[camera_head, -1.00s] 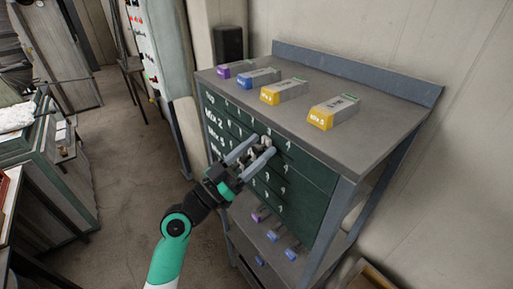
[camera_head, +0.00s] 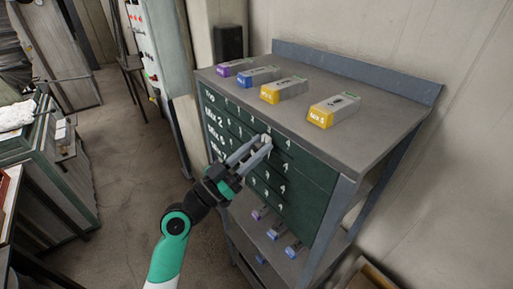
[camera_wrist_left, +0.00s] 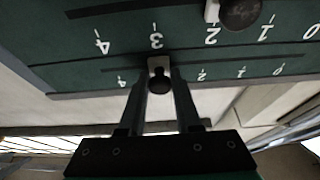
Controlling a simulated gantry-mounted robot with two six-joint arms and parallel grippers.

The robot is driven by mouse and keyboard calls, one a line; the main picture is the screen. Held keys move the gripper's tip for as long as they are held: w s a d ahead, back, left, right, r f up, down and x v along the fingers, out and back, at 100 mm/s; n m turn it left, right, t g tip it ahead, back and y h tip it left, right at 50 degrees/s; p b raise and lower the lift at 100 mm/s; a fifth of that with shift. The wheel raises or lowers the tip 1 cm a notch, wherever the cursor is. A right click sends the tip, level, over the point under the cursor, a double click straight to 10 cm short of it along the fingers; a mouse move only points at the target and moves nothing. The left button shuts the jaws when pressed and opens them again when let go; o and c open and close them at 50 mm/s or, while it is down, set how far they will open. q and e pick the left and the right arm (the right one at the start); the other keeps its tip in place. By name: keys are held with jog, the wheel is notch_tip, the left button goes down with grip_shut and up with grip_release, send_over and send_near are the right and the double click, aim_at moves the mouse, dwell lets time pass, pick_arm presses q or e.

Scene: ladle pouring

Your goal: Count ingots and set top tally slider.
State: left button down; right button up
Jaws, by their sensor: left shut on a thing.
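The dark green tally board (camera_head: 310,176) is on the front of the grey rack, with rows of white numerals and slots. My left gripper (camera_head: 265,143) is at its upper part, fingers together on the top slider knob (camera_wrist_left: 158,72). In the left wrist view the board is upside down; my left gripper (camera_wrist_left: 160,85) has the knob between its fingertips, about where the 3 is in the row nearest the board's edge. Several ingots lie on the rack top: a purple-ended one (camera_head: 239,67), a blue-ended one (camera_head: 260,77) and yellow-ended ones (camera_head: 285,91) (camera_head: 336,110). My right gripper is out of view.
A second slider (camera_wrist_left: 238,12) sits near the 2 in the adjoining row. More small ingots (camera_head: 275,232) lie on the shelf below the board. A green-sided bench (camera_head: 60,195) stands at the left, with open floor (camera_head: 125,190) between.

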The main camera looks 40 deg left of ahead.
aim_at(289, 152)
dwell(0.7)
pick_arm(q)
jog(key=d, duration=0.2)
jog(key=d+p, duration=0.1)
jog(key=d, duration=0.2)
jog(key=shift+s+d+r+p, duration=0.1)
jog(key=shift+s+d+p, duration=0.2)
jog(key=shift+s, duration=0.05)
jog(key=shift+d, duration=0.35)
jog(key=c, duration=0.6)
grip_release()
jog(key=shift+d, duration=0.15)
